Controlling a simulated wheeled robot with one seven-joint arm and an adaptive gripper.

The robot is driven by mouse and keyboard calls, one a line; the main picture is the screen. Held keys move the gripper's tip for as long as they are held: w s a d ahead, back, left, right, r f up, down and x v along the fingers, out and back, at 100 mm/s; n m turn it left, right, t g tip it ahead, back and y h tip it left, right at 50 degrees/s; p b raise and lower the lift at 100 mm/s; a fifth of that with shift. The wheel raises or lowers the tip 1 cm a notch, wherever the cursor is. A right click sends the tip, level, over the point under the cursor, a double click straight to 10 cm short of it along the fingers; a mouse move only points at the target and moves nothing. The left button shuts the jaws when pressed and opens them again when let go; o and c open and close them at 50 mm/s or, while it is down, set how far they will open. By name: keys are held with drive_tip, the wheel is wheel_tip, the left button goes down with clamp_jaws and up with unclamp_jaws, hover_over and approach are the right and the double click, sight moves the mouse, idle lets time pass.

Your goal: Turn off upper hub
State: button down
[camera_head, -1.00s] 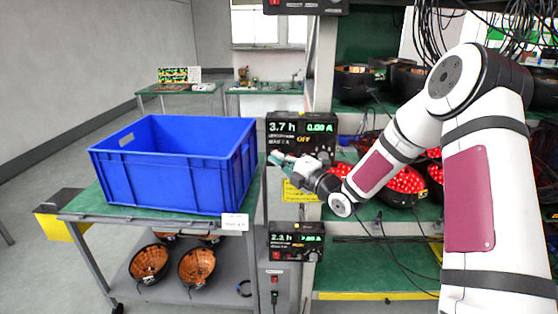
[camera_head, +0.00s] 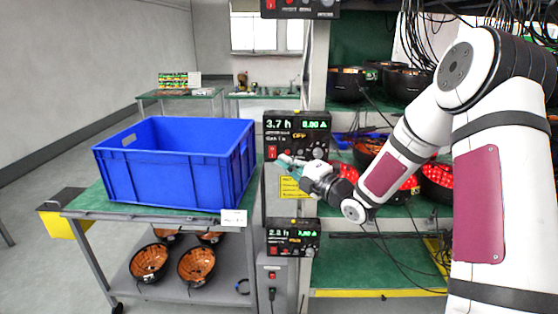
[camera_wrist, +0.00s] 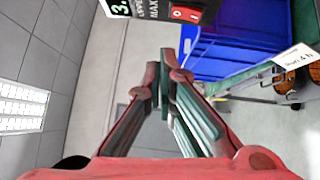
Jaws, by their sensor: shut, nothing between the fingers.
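The upper hub (camera_head: 297,128) is a black box on the rack post. In the wrist view the hub's edge (camera_wrist: 150,10) and red switch (camera_wrist: 185,13) show at the top. My gripper (camera_head: 284,160) is shut and empty, its tips just right of the switch in the head view. Contact with the hub cannot be told. The wrist view shows the fingers (camera_wrist: 163,88) pointing past the hub's face.
A similar lower hub (camera_head: 292,237) hangs below, and another box (camera_head: 300,8) is cut off above. A blue crate (camera_head: 175,165) stands on a cart to the left. Rack shelves with black bowls, some lit red (camera_head: 437,178), and loose cables are behind my arm.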

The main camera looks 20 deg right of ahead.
drive_tip(key=shift+r+v, duration=0.2)
drive_tip(key=shift+v, duration=1.1)
drive_tip(key=shift+r+v, duration=0.25)
drive_tip(key=shift+v, duration=1.05)
drive_tip(key=s+d+r+m+g+h, duration=0.2)
drive_tip(key=s+r+m+g+h, duration=0.4)
drive_tip(key=s+m+h, duration=0.55)
drive_tip(key=s+a+m+g+y, duration=0.1)
drive_tip(key=s+a+m+g, duration=0.2)
drive_tip(key=s, duration=0.9)
drive_tip(key=s+a+m+g+y, duration=0.2)
drive_tip(key=s+a+m+g, duration=0.1)
drive_tip(key=s+m, duration=0.7)
drive_tip(key=shift+s+a+f, duration=0.2)
drive_tip(key=shift+s+f, duration=0.05)
drive_tip(key=shift+s, duration=1)
